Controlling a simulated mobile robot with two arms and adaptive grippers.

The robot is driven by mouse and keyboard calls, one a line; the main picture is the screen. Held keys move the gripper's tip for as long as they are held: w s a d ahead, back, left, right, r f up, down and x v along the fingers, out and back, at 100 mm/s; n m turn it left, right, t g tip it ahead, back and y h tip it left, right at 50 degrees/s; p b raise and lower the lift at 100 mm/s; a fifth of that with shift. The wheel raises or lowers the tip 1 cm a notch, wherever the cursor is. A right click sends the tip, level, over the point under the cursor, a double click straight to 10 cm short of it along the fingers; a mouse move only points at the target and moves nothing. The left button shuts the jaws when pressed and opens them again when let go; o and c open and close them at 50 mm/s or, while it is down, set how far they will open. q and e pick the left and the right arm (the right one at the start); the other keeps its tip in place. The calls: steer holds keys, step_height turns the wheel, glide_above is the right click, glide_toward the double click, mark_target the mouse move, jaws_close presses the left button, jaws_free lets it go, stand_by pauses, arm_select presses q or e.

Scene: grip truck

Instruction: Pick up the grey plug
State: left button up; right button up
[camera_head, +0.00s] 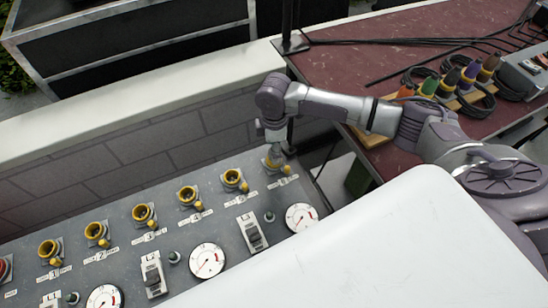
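Several plugs with yellow collars stand at the right on the dark red table. Their bodies look orange, green, purple and brownish or dark; I cannot tell surely which one is grey. My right arm reaches in from the right, and its gripper (273,138) points down over the rightmost yellow socket (273,162) of the panel. The gripper is small and partly merges with the socket, so its opening, and whether a grey plug is between its fingers, cannot be made out. My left gripper is not in view.
The grey control panel (120,262) carries a row of yellow sockets, switches and round gauges (207,261). A pale ledge (130,105) runs behind it. Black cables lie on the dark red table (400,28). A large white surface covers the lower right.

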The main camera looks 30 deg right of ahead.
steer(key=shift+f, duration=0.35)
jaws_close()
steer(key=shift+r, duration=0.1)
